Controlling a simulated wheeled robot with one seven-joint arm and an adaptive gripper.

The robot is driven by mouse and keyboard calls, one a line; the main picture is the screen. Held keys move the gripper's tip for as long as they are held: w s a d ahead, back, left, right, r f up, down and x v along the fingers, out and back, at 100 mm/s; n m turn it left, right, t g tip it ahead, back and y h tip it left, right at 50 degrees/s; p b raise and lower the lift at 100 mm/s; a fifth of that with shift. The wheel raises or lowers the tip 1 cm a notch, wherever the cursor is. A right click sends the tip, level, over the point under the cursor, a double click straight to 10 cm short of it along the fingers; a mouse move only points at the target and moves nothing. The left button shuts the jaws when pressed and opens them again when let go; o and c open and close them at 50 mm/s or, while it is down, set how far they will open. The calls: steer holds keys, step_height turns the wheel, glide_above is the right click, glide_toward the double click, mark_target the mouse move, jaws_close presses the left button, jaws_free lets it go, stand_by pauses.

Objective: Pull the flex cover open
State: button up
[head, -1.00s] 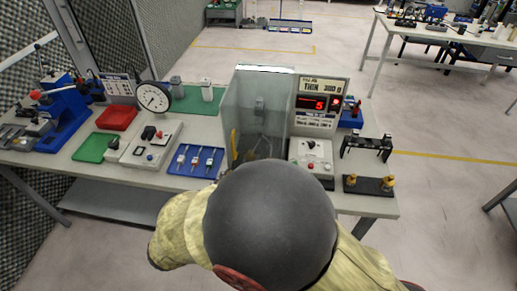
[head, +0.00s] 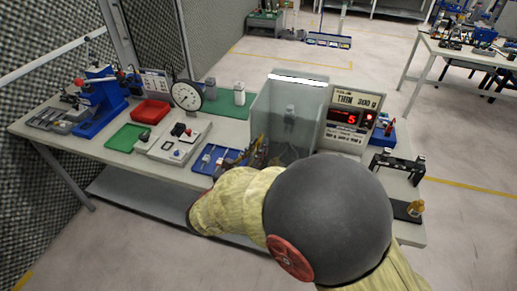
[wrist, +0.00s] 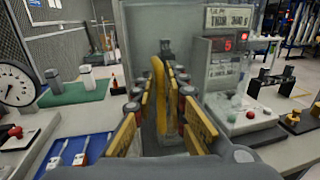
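The flex cover (head: 276,110) is a clear, greyish panelled box on the bench, left of the display unit. Its front face (wrist: 140,45) fills the middle of the wrist view. A yellow curved handle (wrist: 158,78) stands upright on the cover. My gripper (wrist: 164,100) is open in front of the cover, with yellow-padded fingers on both sides of the handle. I cannot tell whether a finger touches it. In the head view my gripper (head: 257,152) is at the cover's front left, partly hidden by my arm. Inside the cover is a small grey fixture (head: 290,115).
The display unit (head: 348,120) reads 5 in red. A blue tray (head: 215,158) of small tools lies left of the cover. A dial gauge (head: 186,95), red tray (head: 150,110) and green tray (head: 128,137) stand further left. A black stand (head: 398,165) is at the right.

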jaws_close()
stand_by(0.8)
